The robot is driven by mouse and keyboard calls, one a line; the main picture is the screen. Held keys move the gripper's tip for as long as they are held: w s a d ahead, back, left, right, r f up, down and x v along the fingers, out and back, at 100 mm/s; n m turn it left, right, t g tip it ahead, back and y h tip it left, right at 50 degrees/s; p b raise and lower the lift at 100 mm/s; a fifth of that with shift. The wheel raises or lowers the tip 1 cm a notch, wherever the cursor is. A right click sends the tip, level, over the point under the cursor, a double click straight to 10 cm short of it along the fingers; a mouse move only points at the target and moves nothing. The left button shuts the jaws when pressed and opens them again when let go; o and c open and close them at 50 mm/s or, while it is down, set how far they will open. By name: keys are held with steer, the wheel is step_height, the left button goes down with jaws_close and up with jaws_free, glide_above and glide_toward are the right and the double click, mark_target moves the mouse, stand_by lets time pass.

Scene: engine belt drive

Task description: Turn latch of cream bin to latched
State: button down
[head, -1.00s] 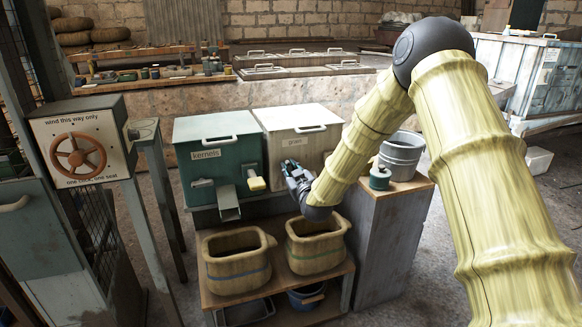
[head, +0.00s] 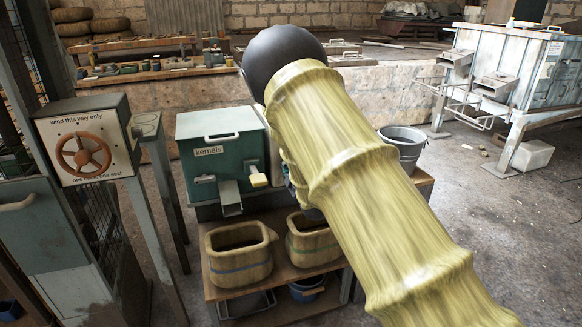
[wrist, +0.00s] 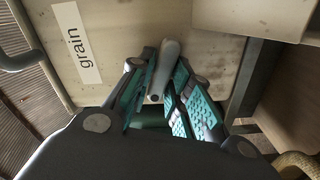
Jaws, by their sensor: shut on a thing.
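The cream bin (wrist: 120,35) fills the upper part of the wrist view, with its "grain" label (wrist: 76,40) at the left. A grey latch handle (wrist: 169,56) stands out from its front. My gripper (wrist: 160,88) is shut on this handle, with a teal-padded finger on each side. In the head view my arm hides nearly all of the cream bin and the latch, so I cannot tell the latch's position there.
The green "kernels" bin (head: 213,150) stands left of my arm. Two wooden tubs, one on the left (head: 238,262) and one on the right (head: 312,243), sit on the shelf below. A metal bucket (head: 405,143) stands at the right.

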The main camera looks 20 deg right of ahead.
steer(key=shift+f+n+b, duration=0.15)
steer(key=shift+n+b, duration=0.15)
steer(key=shift+n, duration=1.6)
steer(key=c, duration=1.4)
jaws_free()
steer(key=shift+s, duration=0.1)
steer(key=shift+s+d, duration=0.15)
steer(key=shift+s, duration=3.55)
